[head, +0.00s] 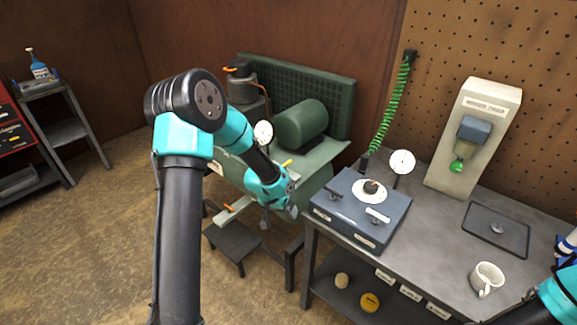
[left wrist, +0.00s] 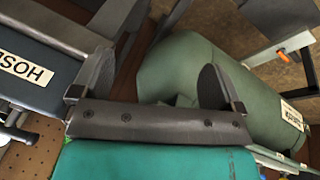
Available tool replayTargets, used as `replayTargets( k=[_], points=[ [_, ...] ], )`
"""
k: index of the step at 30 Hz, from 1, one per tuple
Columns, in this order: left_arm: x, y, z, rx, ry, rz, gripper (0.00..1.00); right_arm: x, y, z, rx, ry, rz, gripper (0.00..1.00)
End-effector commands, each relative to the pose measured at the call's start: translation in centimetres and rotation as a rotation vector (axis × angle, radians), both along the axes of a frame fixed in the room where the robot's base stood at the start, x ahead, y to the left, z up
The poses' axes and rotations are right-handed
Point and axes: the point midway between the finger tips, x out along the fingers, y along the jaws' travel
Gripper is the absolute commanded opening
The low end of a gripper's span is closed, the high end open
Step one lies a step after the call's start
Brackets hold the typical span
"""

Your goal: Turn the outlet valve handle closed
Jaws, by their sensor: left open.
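A green compressor with a tank (head: 318,181) and a motor (head: 302,124) stands at the middle back. A small yellow lever (head: 287,163) shows by the tank top, beside my left wrist; I cannot tell whether it is the outlet valve handle. My left gripper (head: 279,213) is open, in front of the tank and left of the blue box. In the left wrist view the fingers (left wrist: 155,85) are spread with nothing held between them, and the rounded green tank end (left wrist: 195,65) lies close beyond the right finger. My right gripper is outside the view.
A blue box (head: 345,225) with a round dial plate stands on the grey bench (head: 432,228), right of my left gripper. A gauge (head: 402,162), green coiled hose (head: 391,105), dark tray (head: 497,229) and white mug (head: 487,279) are nearby. Open floor lies left.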

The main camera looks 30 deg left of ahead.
Motion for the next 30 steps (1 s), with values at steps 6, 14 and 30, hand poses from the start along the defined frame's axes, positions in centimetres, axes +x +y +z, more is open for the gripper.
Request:
replayTargets(
  k=[6, 14, 30],
  points=[
    [3.8, 1.7, 2.1, 0.010, 0.049, 0.107, 0.93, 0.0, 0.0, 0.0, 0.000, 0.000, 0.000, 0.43],
    [9.5, 4.1, 6.5, 0.020, 0.150, 0.344, 0.93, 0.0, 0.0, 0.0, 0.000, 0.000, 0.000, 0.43],
    [16.9, 8.5, 21.3, 0.049, 0.351, 1.005, 0.93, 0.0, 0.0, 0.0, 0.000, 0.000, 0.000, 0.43]
  ],
)
